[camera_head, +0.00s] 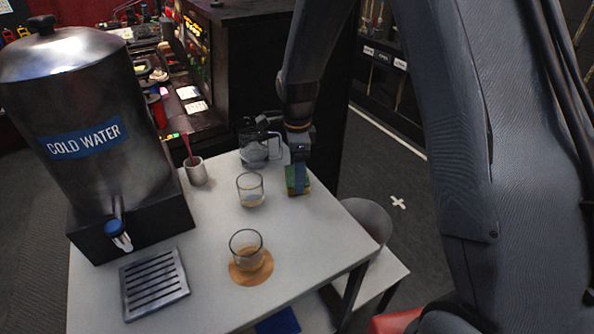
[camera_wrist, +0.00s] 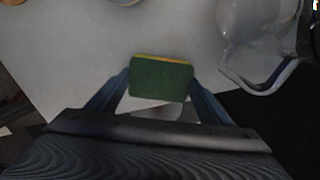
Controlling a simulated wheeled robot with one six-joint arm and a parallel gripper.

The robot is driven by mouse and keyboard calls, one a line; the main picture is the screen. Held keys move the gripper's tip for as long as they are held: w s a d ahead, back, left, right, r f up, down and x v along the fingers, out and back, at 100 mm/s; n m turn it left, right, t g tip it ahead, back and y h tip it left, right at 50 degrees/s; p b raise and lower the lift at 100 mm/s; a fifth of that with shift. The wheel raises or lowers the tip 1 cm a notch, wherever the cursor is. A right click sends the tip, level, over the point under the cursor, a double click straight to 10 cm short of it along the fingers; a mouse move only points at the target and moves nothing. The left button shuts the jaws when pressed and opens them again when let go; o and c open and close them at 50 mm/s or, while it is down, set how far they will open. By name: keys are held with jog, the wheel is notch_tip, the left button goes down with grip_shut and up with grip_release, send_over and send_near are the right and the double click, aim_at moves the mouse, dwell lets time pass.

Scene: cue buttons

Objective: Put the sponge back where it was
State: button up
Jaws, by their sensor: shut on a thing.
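The sponge (camera_head: 298,180) is green and yellow and sits near the right edge of the white table (camera_head: 210,232) in the head view. My gripper (camera_head: 300,174) is above it, with its fingers reaching down around it. In the wrist view the sponge (camera_wrist: 161,78) lies between the two fingers of my gripper (camera_wrist: 160,85), which are shut on its sides. I cannot tell whether the sponge touches the table or is held slightly above it.
A glass jug (camera_head: 256,148) stands just behind the sponge. A glass (camera_head: 250,190) is to its left, and another glass (camera_head: 246,246) stands on a round wooden coaster (camera_head: 262,274). A metal cup (camera_head: 196,171), a cold water dispenser (camera_head: 88,120) and a drip tray (camera_head: 153,284) are on the left.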

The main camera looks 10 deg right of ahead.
jog(key=shift+f, duration=0.15)
jog(key=o, duration=1)
notch_tip(320, 180, up, 12)
jog(key=b, duration=0.3)
jog(key=shift+s+d+f+n+t, duration=0.15)
jog(key=shift+s+d+f+n, duration=0.85)
jog(key=shift+s+d+n, duration=1.55)
jog(key=shift+s+d+f+n+t, duration=0.1)
jog(key=shift+s+d+f+n, duration=1)
jog(key=shift+s+n, duration=2.7)
jog(key=shift+s+d+f+n+t, duration=0.15)
jog(key=shift+s+d+f+n, duration=0.7)
jog(key=shift+s+d+n, duration=2.15)
jog(key=shift+s+a+m, duration=0.35)
jog(key=shift+s+a, duration=0.25)
jog(key=shift+a, duration=0.35)
